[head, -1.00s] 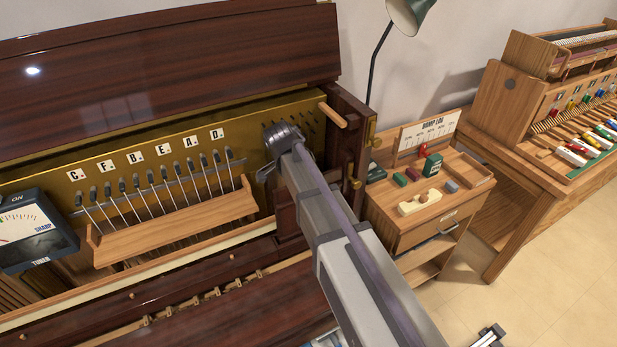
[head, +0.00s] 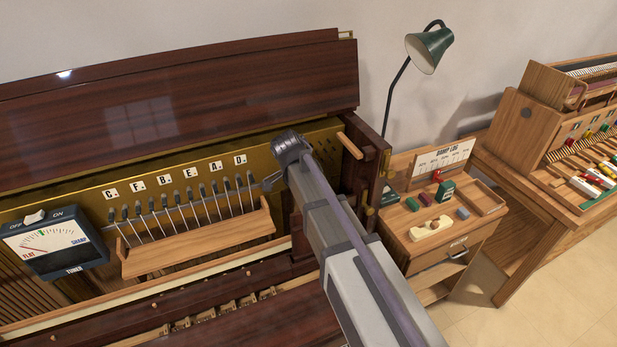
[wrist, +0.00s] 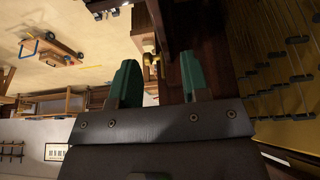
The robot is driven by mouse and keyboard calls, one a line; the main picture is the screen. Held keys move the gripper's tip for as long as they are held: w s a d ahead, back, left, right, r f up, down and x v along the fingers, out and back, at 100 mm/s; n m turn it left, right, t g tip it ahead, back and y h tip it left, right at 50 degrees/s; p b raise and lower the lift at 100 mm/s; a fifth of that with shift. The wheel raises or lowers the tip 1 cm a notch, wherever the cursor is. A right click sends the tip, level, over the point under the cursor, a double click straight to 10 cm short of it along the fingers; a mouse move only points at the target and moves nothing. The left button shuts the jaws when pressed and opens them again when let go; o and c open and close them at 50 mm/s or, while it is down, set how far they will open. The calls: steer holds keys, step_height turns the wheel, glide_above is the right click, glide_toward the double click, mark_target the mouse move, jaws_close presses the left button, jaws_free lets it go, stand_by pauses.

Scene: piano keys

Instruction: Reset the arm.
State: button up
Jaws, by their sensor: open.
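My grey arm reaches up from the lower right in the head view, its far end (head: 290,150) in front of the right end of the piano's brass-coloured plate (head: 318,138). The fingers cannot be made out there. In the wrist view my gripper (wrist: 160,80) shows two green fingers standing apart with nothing held between them.
A wooden rack (head: 195,245) with several pin-like tools stands left of my arm, with a tuner (head: 52,243) beyond it. At right are a small cabinet (head: 450,252) holding small items, a green lamp (head: 430,48) and a wooden bench (head: 520,240).

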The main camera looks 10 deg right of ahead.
steer(key=n, duration=0.2)
steer(key=shift+s+a+n, duration=0.1)
steer(key=shift+s+n, duration=0.1)
steer(key=shift+n, duration=0.2)
steer(key=s+d+f+n+y+b, duration=0.2)
steer(key=s+n, duration=0.4)
steer(key=s, duration=0.3)
steer(key=s+d+f+n+g+y+b, duration=0.1)
steer(key=s+d+f+n+y+b, duration=0.1)
steer(key=s+n, duration=0.4)
steer(key=s+f, duration=0.1)
steer(key=s, duration=0.2)
steer(key=shift+d+f, duration=0.15)
steer(key=shift+f, duration=0.05)
steer(key=shift+s, duration=0.1)
